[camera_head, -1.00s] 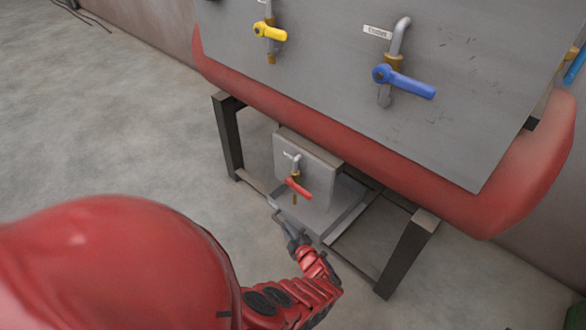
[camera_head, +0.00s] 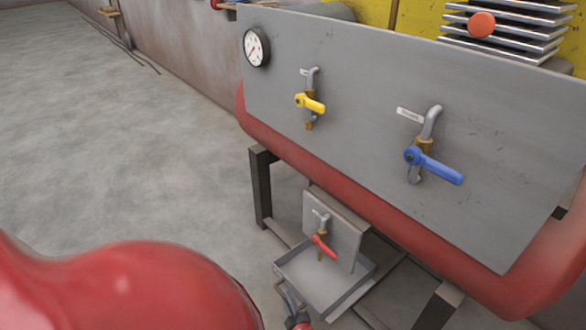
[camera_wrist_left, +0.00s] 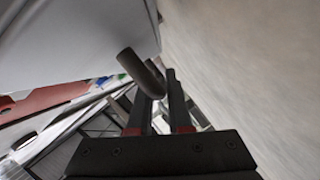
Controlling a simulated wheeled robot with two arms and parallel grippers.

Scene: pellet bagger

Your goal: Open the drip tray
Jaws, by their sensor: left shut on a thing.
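The drip tray (camera_head: 352,293) is a shallow grey metal box low under the machine, in front of the small panel with the red valve. It stands out from beneath the panel, its inside visible and apparently empty. My left gripper (camera_head: 291,306) is at the tray's near left side, shut on the tray's handle (camera_head: 281,288). In the left wrist view the handle (camera_wrist_left: 140,72) is a dark round bar between the fingers (camera_wrist_left: 160,92). A pale grey surface fills the upper left there. My right gripper is not in view.
The red-handled valve (camera_head: 322,246) hangs over the tray. Dark frame legs (camera_head: 262,190) stand either side. Above are a grey panel (camera_head: 360,130) with yellow (camera_head: 312,104) and blue (camera_head: 436,167) valve handles and a gauge (camera_head: 256,48). Open floor (camera_head: 130,150) lies left.

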